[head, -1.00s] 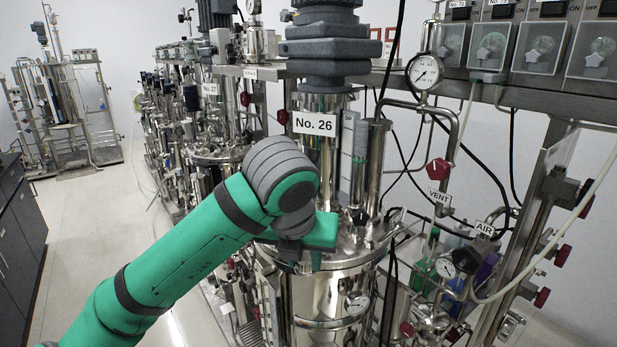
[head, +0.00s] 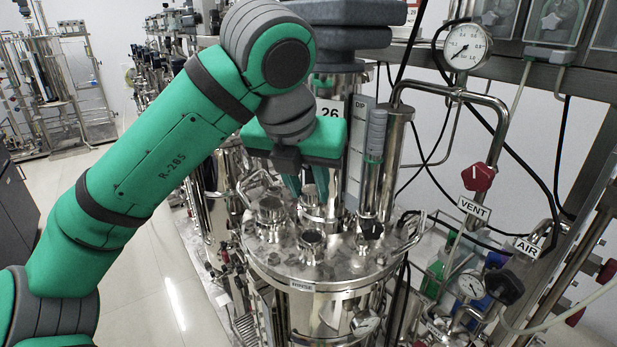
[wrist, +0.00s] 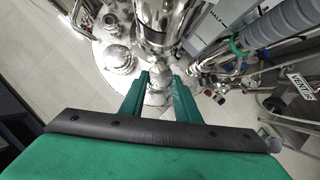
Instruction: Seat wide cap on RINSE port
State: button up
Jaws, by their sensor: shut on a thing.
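My gripper (head: 305,187) points down over the back part of the steel vessel lid (head: 350,265). In the wrist view its green fingers (wrist: 159,95) close on a shiny steel piece (wrist: 158,77), which I take for the wide cap; its outline is mostly hidden. In the head view the fingers hide most of it, and I cannot tell whether it touches the fitting below. A small plate that seems to read RINSE (head: 302,285) is on the lid's front edge. The short port (head: 312,242) behind that plate has a dark top. Another short port (head: 270,208) stands to its left.
A gauge (head: 466,46), a red VENT knob (head: 479,177) and piping are further right. Open floor (head: 150,260) lies left of the vessel.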

jog(key=shift+d+f, duration=0.1)
jog(key=shift+f, duration=2.95)
jog(key=shift+f, duration=0.8)
jog(key=o, duration=1.6)
jog(key=shift+r, duration=0.1)
jog(key=shift+r, duration=3.9)
